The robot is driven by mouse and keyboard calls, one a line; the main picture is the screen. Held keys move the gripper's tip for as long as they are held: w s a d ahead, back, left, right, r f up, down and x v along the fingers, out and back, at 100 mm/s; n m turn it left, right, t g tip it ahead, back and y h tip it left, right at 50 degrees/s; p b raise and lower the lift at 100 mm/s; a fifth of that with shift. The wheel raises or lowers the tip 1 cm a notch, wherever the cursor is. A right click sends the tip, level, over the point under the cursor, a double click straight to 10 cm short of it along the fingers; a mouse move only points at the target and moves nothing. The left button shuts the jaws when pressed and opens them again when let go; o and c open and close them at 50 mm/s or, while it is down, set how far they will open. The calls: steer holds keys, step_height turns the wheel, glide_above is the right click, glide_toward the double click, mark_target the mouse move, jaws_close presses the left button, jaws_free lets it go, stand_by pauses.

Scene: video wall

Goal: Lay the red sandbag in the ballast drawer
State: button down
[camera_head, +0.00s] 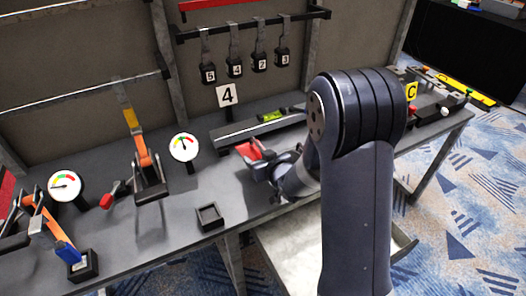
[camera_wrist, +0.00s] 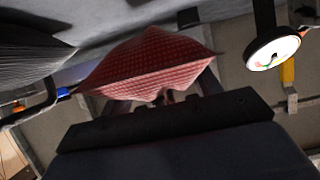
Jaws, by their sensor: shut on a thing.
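The red sandbag (camera_head: 249,151) is a small red cloth bag above the bench in the head view. My gripper (camera_head: 262,162) is shut on it and holds it near the middle of the bench. In the wrist view the checked red sandbag (camera_wrist: 150,62) fills the space ahead of my gripper (camera_wrist: 155,98) and hides most of the fingers. A pale open drawer (camera_head: 404,248) sticks out below the bench front at right. My arm covers much of it, and I see no label on it.
The bench (camera_head: 180,215) carries dial gauges (camera_head: 184,147), an orange-handled clamp (camera_head: 147,165) and a small black tray (camera_head: 209,216). Numbered black weights (camera_head: 236,70) hang from a rail behind. A 4 sign (camera_head: 228,96) stands at the back. Patterned carpet (camera_head: 470,220) lies open at right.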

steer(key=shift+f, duration=2.3)
steer(key=shift+f+b, duration=0.15)
steer(key=shift+b, duration=0.2)
steer(key=shift+c, duration=2)
jaws_free()
steer(key=shift+f, duration=0.1)
